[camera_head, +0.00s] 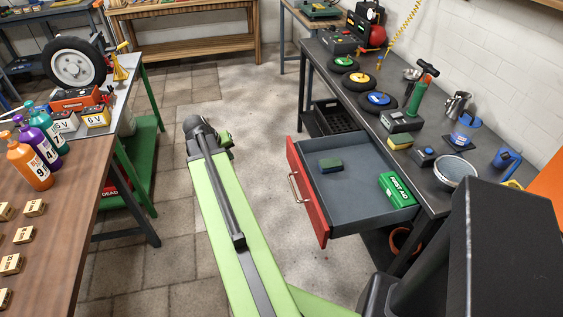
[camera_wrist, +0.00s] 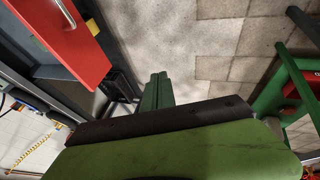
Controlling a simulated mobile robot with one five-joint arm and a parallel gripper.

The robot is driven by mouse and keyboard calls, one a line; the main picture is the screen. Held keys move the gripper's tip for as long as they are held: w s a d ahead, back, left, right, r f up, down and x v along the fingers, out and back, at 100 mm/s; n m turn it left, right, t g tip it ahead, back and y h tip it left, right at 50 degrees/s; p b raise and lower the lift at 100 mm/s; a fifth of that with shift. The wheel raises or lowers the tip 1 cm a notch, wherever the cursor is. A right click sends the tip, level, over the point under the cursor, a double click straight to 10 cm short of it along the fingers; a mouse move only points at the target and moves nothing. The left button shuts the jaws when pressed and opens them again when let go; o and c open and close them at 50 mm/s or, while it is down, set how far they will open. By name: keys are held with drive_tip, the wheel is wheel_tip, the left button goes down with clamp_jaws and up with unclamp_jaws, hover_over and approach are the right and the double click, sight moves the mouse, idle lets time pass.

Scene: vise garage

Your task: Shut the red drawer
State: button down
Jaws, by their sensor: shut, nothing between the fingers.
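The red drawer (camera_head: 307,197) stands pulled well out of the workbench on the right in the head view. Its red front has a metal handle (camera_head: 294,188) and faces left. In the wrist view the red drawer front (camera_wrist: 75,45) is at the upper left, with its handle (camera_wrist: 64,13) partly cut off. My gripper (camera_wrist: 156,80) is shut and empty, with its green fingers together. In the head view my arm reaches forward, left of the drawer, and mostly hides the gripper. The gripper is apart from the drawer front.
A green sponge (camera_head: 330,165) and a green first-aid box (camera_head: 396,189) lie in the drawer. The dark workbench (camera_head: 430,150) holds several tools and discs. A brown table (camera_head: 85,180) with bottles stands at the left. Bare floor (camera_head: 255,120) lies between the table and the workbench.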

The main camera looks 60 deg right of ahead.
drive_tip(key=s+d+m+g+h+b, duration=0.1)
drive_tip(key=s+d+m, duration=0.1)
drive_tip(key=s+d, duration=0.8)
drive_tip(key=b, duration=0.8)
approach(288, 154)
drive_tip(key=shift+w+x, duration=0.15)
drive_tip(key=shift+x, duration=1.25)
drive_tip(key=shift+w+x, duration=0.15)
drive_tip(key=shift+x, duration=1.2)
drive_tip(key=shift+a+f, duration=0.1)
